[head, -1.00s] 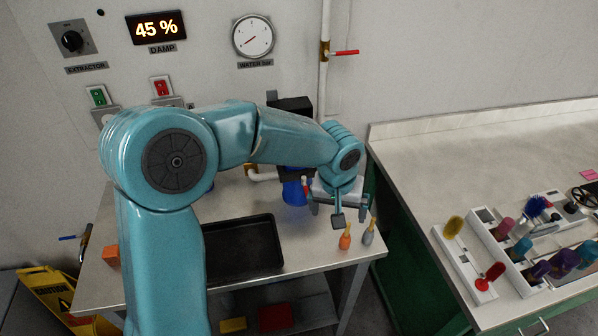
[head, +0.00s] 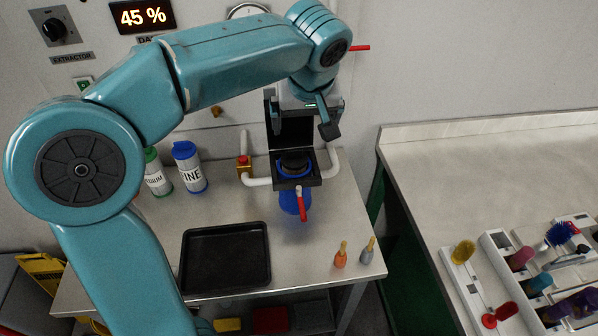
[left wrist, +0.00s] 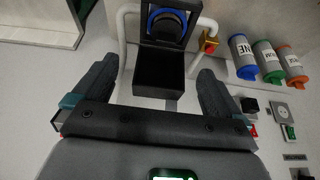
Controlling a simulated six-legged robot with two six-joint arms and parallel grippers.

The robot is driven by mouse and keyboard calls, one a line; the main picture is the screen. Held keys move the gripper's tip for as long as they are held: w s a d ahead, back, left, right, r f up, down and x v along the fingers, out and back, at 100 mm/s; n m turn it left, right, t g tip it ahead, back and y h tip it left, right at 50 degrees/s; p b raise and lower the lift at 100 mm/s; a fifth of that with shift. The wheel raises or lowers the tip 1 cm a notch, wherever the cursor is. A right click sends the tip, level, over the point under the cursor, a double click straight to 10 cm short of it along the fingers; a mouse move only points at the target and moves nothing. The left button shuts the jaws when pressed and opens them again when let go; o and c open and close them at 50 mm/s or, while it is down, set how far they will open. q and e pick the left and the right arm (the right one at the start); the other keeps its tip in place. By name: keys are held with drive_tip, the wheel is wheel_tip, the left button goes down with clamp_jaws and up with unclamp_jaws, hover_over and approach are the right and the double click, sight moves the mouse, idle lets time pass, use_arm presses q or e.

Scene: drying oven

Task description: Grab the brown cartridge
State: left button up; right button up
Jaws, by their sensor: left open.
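No clearly brown cartridge can be made out. A dark round piece (head: 294,161) sits inside a blue ring in the black open housing on the wall side of the metal table; its colour is too dark to tell. It also shows at the top of the left wrist view (left wrist: 169,23). My left gripper (head: 304,112) is open and empty, above the dark piece and in front of the housing's upright black back (head: 290,131). In the left wrist view the two fingers of my left gripper (left wrist: 157,68) stand apart, touching nothing visible. My right gripper is not in view.
A black tray (head: 188,262) lies on the metal table. White pipes (head: 257,182) flank the housing, with a red-handled valve (head: 302,204) below. Small orange (head: 340,257) and grey (head: 367,252) tools stand front right. A rack (head: 456,285) holds coloured items.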

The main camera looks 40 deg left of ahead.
use_arm(q)
approach(294, 151)
drive_tip(key=x, duration=0.5)
drive_tip(key=shift+d+f, duration=0.15)
drive_tip(key=shift+f, duration=0.15)
drive_tip(key=shift+w+a+f+p, duration=0.15)
drive_tip(key=shift+a+f+p, duration=0.05)
drive_tip(key=shift+f+p, duration=0.15)
drive_tip(key=p+x, duration=0.1)
drive_tip(key=x, duration=0.3)
drive_tip(key=shift+a+f, duration=0.15)
drive_tip(key=shift+w+a+f, duration=0.1)
drive_tip(key=shift+f, duration=0.15)
drive_tip(key=shift+r, duration=0.1)
drive_tip(key=c, duration=1.4)
drive_tip(key=shift+c, duration=0.9)
drive_tip(key=shift+r, duration=0.1)
